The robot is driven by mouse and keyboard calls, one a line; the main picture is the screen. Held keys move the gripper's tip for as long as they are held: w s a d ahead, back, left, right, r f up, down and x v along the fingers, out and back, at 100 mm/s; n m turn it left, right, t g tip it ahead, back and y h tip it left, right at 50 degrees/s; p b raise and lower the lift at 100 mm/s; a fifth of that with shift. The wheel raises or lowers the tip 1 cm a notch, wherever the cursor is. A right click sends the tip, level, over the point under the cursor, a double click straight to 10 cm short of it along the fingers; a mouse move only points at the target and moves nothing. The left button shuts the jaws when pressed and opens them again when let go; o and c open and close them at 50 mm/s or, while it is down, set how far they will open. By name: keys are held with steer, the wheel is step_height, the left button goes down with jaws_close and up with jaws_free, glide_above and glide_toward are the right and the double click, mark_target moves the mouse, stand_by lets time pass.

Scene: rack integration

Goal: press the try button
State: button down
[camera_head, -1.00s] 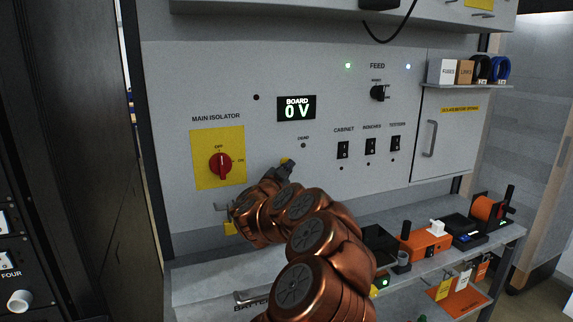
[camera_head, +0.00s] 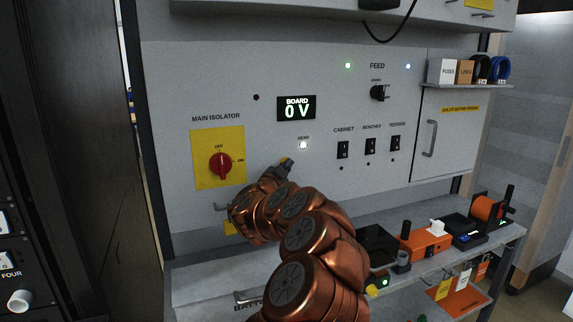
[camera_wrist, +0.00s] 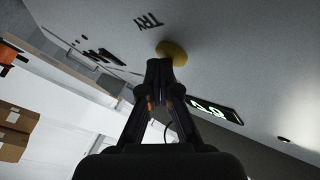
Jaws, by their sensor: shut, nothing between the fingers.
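The try button is a round yellow button (camera_wrist: 176,53) on the grey panel, beside the word TRY in the wrist view. In the head view only a small bit of yellow (camera_head: 286,161) shows at the tip of my gripper (camera_head: 284,164). My gripper is shut and empty. In the wrist view its fingertips (camera_wrist: 160,66) overlap the edge of the button; I cannot tell whether they touch it. A small lamp (camera_head: 303,145) just above my gripper glows white. The board display (camera_head: 296,108) reads 0 V.
The red main isolator knob (camera_head: 220,166) is on a yellow plate to the left. Several black switches (camera_head: 370,147) and a feed knob (camera_head: 378,93) are to the right. Below is a bench holding an orange device (camera_head: 425,243). A shelf with boxes and rolls is at the upper right.

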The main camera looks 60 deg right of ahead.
steer(key=shift+s+a+f, duration=0.1)
steer(key=shift+s+a, duration=0.15)
steer(key=shift+s, duration=0.05)
steer(key=shift+s+a+b, duration=0.55)
steer(key=shift+s, duration=0.3)
steer(key=shift+s+a+b, duration=0.5)
steer(key=shift+s+a, duration=0.05)
steer(key=shift+s, duration=0.25)
steer(key=shift+s+a+b, duration=0.55)
steer(key=shift+s, duration=0.3)
